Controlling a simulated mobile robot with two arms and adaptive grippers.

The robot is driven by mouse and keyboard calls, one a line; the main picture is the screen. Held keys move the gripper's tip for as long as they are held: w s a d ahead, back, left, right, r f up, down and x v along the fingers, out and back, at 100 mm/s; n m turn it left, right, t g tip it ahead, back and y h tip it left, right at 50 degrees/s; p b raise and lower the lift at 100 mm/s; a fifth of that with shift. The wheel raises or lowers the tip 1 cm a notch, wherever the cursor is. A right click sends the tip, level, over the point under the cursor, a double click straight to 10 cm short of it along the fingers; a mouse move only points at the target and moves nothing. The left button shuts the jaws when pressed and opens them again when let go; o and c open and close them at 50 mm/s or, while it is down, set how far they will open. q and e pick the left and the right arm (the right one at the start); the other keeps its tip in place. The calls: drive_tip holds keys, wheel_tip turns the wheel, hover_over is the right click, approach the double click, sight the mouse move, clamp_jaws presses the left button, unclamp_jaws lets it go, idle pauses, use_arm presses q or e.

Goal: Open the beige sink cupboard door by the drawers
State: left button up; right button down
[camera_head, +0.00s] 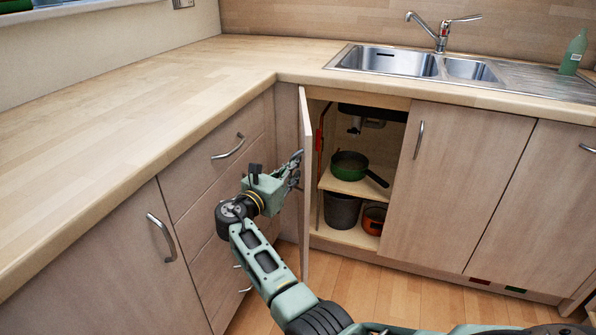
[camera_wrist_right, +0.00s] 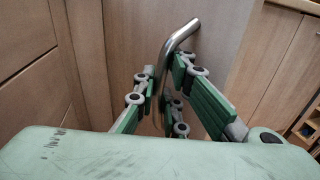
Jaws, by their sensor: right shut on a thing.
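The beige sink cupboard door (camera_head: 305,180) by the drawers stands swung wide open, seen almost edge-on in the head view. Its face (camera_wrist_right: 138,45) fills the middle of the right wrist view. My right gripper (camera_head: 296,168) is at the outer face of the door, on the drawer side. In the right wrist view, the fingers (camera_wrist_right: 168,95) are closed around the curved metal door handle (camera_wrist_right: 181,36). The lower part of the handle is hidden by the fingers. My left gripper is not in view.
Inside the open cupboard are a green pan (camera_head: 350,165) on a shelf, a dark bin (camera_head: 342,211) and an orange pot (camera_head: 374,218). Drawers (camera_head: 215,185) stand close to the left of the door. The sink (camera_head: 388,61) and worktop (camera_head: 150,95) are above.

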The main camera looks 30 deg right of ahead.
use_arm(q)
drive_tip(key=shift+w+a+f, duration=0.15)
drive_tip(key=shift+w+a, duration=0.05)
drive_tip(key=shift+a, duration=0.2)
use_arm(e)
drive_tip(key=shift+w+a+f, duration=0.25)
drive_tip(key=shift+w+a, duration=0.05)
drive_tip(key=shift+a, duration=0.3)
drive_tip(key=shift+w+a+f, duration=0.2)
drive_tip(key=shift+w+a, duration=0.05)
drive_tip(key=shift+a, duration=0.3)
drive_tip(key=c, duration=2.2)
unclamp_jaws()
drive_tip(key=o, duration=0.4)
drive_tip(key=shift+a+r, duration=0.15)
drive_tip(key=shift+r, duration=0.15)
drive_tip(key=shift+c, duration=0.2)
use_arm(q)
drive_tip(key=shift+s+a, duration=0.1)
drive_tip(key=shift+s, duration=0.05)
use_arm(e)
drive_tip(key=v, duration=0.7)
